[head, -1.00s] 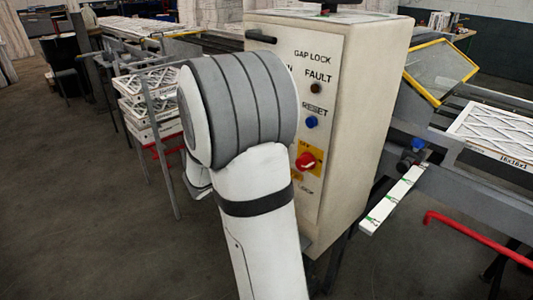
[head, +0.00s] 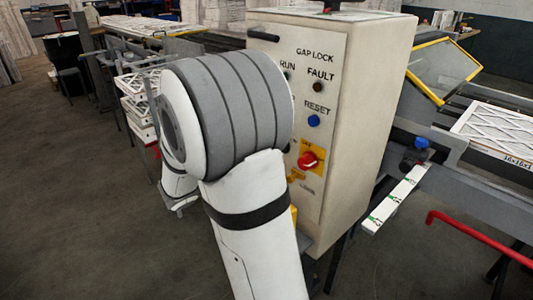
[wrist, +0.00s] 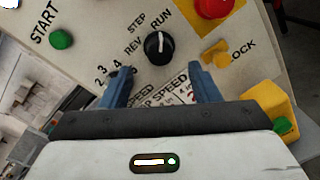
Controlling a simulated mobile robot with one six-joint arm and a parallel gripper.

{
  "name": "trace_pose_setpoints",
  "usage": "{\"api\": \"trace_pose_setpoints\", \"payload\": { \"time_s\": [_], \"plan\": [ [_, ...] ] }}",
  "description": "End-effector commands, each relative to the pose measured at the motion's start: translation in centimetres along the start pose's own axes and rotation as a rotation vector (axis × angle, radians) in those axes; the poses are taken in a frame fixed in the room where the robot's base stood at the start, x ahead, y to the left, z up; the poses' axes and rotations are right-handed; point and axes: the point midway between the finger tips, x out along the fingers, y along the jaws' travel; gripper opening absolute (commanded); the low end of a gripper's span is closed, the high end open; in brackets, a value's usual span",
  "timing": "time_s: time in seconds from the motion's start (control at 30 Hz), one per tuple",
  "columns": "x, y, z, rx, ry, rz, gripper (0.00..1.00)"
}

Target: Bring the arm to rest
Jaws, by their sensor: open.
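My gripper (wrist: 163,88) shows in the wrist view with its two blue fingers apart and nothing between them. Just past the fingertips is the face of a control box (wrist: 105,50), tilted in this view. A black selector knob (wrist: 158,47) sits beyond the gap between the fingers, and I see no contact with it. In the head view my arm stands in front of the control box (head: 382,90) and hides its lower left face. The gripper's fingers are hidden there behind my arm.
The panel bears a red knob on a yellow plate (head: 308,160), a blue reset button (head: 313,121) and a green start button (wrist: 61,40). Boxed filters (head: 140,110) are stacked at left. A red bent rail (head: 480,238) is at right. Open floor (head: 80,220) lies at left.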

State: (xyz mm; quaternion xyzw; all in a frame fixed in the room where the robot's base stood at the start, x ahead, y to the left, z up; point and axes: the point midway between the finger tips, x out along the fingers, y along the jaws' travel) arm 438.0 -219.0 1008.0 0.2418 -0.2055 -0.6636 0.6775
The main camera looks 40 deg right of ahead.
Motion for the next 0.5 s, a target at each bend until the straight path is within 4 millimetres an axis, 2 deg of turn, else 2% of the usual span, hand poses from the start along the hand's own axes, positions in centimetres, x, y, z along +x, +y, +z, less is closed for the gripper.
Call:
{"api": "trace_pose_setpoints", "payload": {
  "time_s": [0.13,0.5],
  "plan": [
    [-1.26,-0.02,-0.01,0.0,0.001,0.0,0.56],
    [-1.54,-0.03,0.0,0.0,0.0,0.0,0.56]
  ]
}}
